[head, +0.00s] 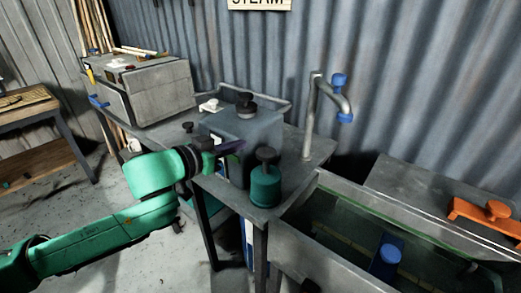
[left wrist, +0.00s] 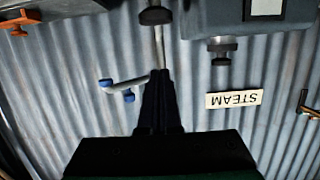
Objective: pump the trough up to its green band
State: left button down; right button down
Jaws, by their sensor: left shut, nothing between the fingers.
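The grey trough (head: 300,250) is at the lower right of the head view. Inside it are a blue block with a round knob (head: 386,257), a thin yellowish line and a green line along the far wall. A teal cylinder with a dark knob (head: 265,183) stands on the grey bench's front corner; I cannot tell if it is the pump. My left gripper (head: 232,147) is shut and empty, in front of the grey tank (head: 245,128) and left of the teal cylinder. Its shut dark fingers also show in the left wrist view (left wrist: 160,100). My right gripper is not in view.
A bent pipe with blue ends (head: 312,120) rises from the bench (head: 310,165). A grey chest (head: 150,90) stands at the back left. The STEAM sign (left wrist: 234,99) hangs on the corrugated wall.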

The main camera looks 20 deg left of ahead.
pick_arm(q)
jog(key=w, duration=0.1)
jog(key=p, duration=0.4)
send_over(262, 155)
jog(key=shift+f, duration=0.85)
notch_tip(262, 155, down, 4)
jog(key=shift+r, duration=0.25)
jog(key=shift+s+a+f, duration=0.1)
jog(key=shift+s+f, duration=0.05)
jog(key=shift+f, duration=0.35)
